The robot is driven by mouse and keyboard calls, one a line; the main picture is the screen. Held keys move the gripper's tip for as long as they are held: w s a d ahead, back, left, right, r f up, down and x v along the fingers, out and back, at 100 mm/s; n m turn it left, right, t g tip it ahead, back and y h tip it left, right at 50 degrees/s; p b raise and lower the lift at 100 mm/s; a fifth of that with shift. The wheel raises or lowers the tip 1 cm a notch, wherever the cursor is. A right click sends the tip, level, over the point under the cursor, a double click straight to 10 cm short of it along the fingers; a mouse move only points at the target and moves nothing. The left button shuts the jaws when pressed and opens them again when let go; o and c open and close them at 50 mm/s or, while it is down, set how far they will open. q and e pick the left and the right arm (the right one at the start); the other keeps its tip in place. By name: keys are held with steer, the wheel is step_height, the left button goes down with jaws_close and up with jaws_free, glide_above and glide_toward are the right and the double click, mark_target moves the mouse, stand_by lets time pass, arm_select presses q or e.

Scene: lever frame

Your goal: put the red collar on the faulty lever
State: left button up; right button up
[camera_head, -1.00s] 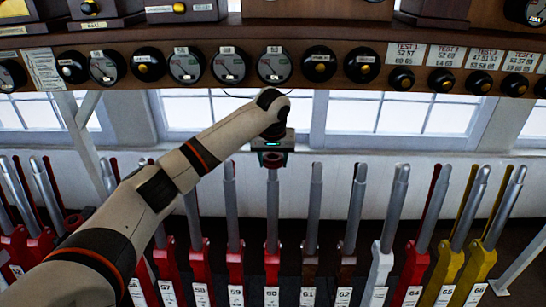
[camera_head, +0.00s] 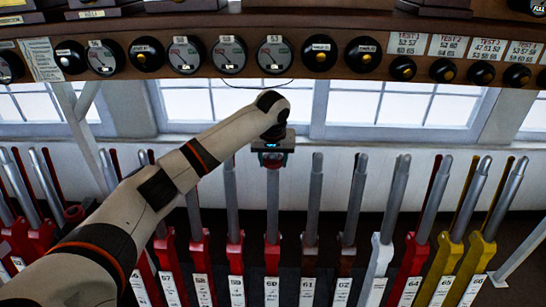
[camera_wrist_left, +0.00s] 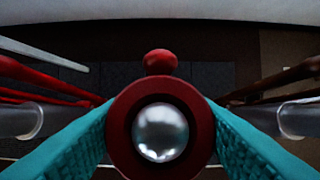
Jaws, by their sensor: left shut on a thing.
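My left gripper (camera_head: 272,158) is shut on the red collar (camera_wrist_left: 120,130), with a teal finger pad on each side of it. The collar is a thick ring with a red knob on its far side. In the left wrist view the rounded silver top of a lever (camera_wrist_left: 161,132) shows inside the ring, roughly centred. I cannot tell how far, if at all, the ring is down over it. In the head view this lever (camera_head: 272,205) stands upright directly under the gripper, with a red lower part and the label 60. The collar is mostly hidden there. My right gripper is not in view.
Neighbouring levers stand close on both sides, including lever 59 (camera_head: 232,205) and lever 61 (camera_head: 313,205). A white lever (camera_head: 383,255) and yellow levers (camera_head: 449,262) stand to the right. The instrument shelf (camera_head: 300,82) runs above and behind.

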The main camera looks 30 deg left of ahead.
arm_select(q)
steer(key=shift+f, duration=0.1)
steer(key=o, duration=1)
steer(key=shift+o, duration=0.8)
steer(key=shift+p+v, duration=0.7)
steer(key=shift+v, duration=3.8)
